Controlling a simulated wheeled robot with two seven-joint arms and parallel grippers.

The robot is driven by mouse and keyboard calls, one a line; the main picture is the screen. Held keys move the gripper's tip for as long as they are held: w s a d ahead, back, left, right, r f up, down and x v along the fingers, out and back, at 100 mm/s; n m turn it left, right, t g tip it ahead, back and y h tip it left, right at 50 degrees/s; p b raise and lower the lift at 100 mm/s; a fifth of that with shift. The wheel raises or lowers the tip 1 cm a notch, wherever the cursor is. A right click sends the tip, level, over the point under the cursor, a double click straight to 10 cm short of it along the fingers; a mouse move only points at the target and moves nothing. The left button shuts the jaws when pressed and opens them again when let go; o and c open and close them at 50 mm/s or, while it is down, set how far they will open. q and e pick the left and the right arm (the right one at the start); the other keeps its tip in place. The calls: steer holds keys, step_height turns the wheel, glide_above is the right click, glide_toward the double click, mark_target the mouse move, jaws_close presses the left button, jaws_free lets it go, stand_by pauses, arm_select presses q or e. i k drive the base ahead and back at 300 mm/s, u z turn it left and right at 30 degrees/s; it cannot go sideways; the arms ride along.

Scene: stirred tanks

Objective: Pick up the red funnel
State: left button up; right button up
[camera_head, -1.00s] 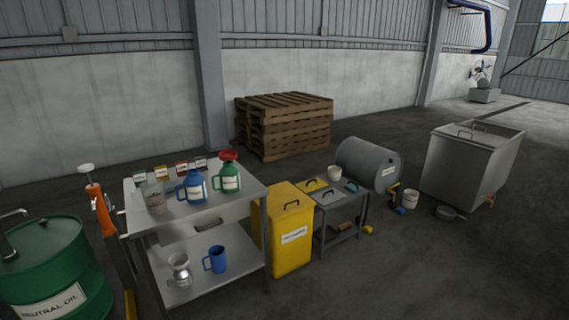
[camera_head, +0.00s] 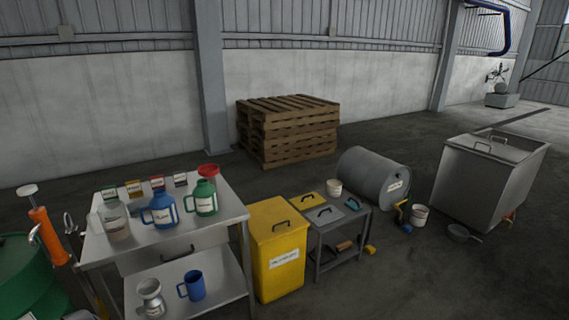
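The red funnel (camera_head: 208,170) is at the back right of the steel cart's top shelf (camera_head: 225,212). It shows just behind the green jug (camera_head: 205,198), whose top overlaps its lower part. I cannot tell whether the funnel touches the jug. A blue jug (camera_head: 162,211) stands to the left of the green one. Neither of my grippers is in view.
Clear containers (camera_head: 115,220) and small labelled cards share the top shelf. A blue mug (camera_head: 193,286) and a metal jug (camera_head: 150,298) stand below. A yellow bin (camera_head: 278,250) and low grey table (camera_head: 345,225) stand right of the cart. The right foreground floor is clear.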

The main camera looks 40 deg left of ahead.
mark_target(207, 171)
steer(key=z, duration=0.25)
steer(key=i, duration=1.95)
steer(key=u, duration=0.55)
steer(key=i, duration=0.95)
steer(key=u, duration=1.4)
steer(key=i, duration=0.85)
steer(key=u, duration=0.7)
